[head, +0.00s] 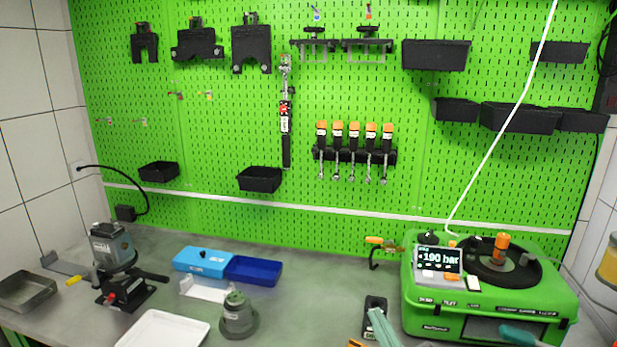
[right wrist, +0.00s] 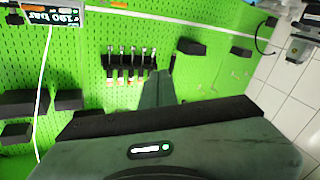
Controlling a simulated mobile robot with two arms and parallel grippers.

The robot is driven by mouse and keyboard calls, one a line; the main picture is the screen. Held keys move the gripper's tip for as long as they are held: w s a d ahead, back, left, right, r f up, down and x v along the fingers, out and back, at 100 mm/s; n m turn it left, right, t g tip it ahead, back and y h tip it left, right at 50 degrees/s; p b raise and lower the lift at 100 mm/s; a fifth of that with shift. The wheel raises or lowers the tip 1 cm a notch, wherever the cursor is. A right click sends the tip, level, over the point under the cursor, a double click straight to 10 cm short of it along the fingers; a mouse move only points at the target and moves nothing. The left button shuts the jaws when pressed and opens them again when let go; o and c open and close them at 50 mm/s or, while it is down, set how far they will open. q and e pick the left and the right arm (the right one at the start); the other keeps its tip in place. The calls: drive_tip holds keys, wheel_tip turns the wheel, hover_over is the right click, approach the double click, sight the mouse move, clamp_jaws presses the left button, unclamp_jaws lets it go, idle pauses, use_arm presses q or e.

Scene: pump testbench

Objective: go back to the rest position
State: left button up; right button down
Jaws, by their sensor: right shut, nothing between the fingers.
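My right gripper (head: 378,316) shows at the bottom edge of the head view, to the left of the green pump test bench (head: 420,316). Only its pale grey-green fingers show there. In the right wrist view its fingers (right wrist: 158,76) are together and empty, in front of the green pegboard. A darker green part of my arm shows at the bottom right of the head view, before the test bench. My left gripper is not in the head view.
The test bench display (head: 438,260) reads 190 bar. A black device (head: 374,304) lies close to the right fingers. A grey-green round part (head: 237,318), a white tray (head: 165,331) and a blue box (head: 252,270) stand left. The grey worktop (head: 310,300) between is clear.

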drive_tip(key=s+d+f+m+g+h, duration=0.25)
drive_tip(key=s+f+g, duration=0.2)
drive_tip(key=f, duration=0.35)
drive_tip(key=s+d+f+m+g+h, duration=0.1)
drive_tip(key=s+d+f+g, duration=0.25)
drive_tip(key=s+f, duration=0.35)
drive_tip(key=s+d+f+g, duration=0.1)
drive_tip(key=s+f+g, duration=0.2)
drive_tip(key=s+f, duration=0.35)
drive_tip(key=s+d+f+g, duration=0.1)
drive_tip(key=s+f+g, duration=0.25)
drive_tip(key=s, duration=0.65)
wheel_tip(320, 180, down, 26)
drive_tip(key=f+g+b, duration=0.1)
drive_tip(key=b, duration=0.1)
drive_tip(key=s+d+f+g+b, duration=0.1)
drive_tip(key=s+d+f, duration=0.1)
drive_tip(key=s+f, duration=1.5)
drive_tip(key=shift+s+d+f, duration=0.35)
drive_tip(key=shift+f, duration=0.25)
drive_tip(key=shift+g, duration=0.25)
